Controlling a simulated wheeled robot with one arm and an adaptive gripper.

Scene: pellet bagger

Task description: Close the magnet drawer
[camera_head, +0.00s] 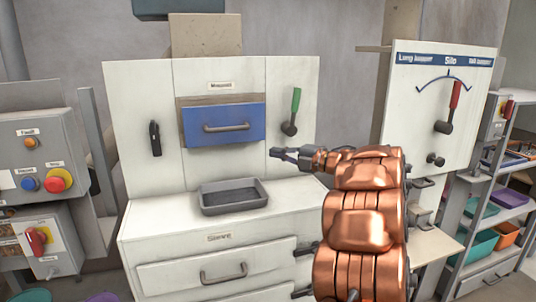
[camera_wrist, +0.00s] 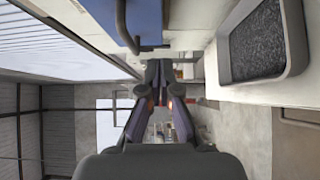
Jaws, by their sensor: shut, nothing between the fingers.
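The blue drawer (camera_head: 224,125) with a grey bar handle (camera_head: 227,127) sits in the white panel under a small label that I cannot read clearly. Its front stands out from the panel, with a brown frame showing above and at its left. The drawer also shows at the top of the wrist view (camera_wrist: 143,18). My gripper (camera_head: 275,153) is shut and empty. In the head view it appears to the right of and below the drawer, apart from it. In the wrist view my gripper (camera_wrist: 160,72) points past the drawer, touching nothing that I can see.
A grey tray (camera_head: 206,211) of dark grains stands on the cabinet top below the drawer. A green-handled lever (camera_head: 295,112) is right of the drawer, a black handle (camera_head: 155,138) left. A control box (camera_head: 38,153) stands at left, a silo dial board (camera_head: 442,110) at right.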

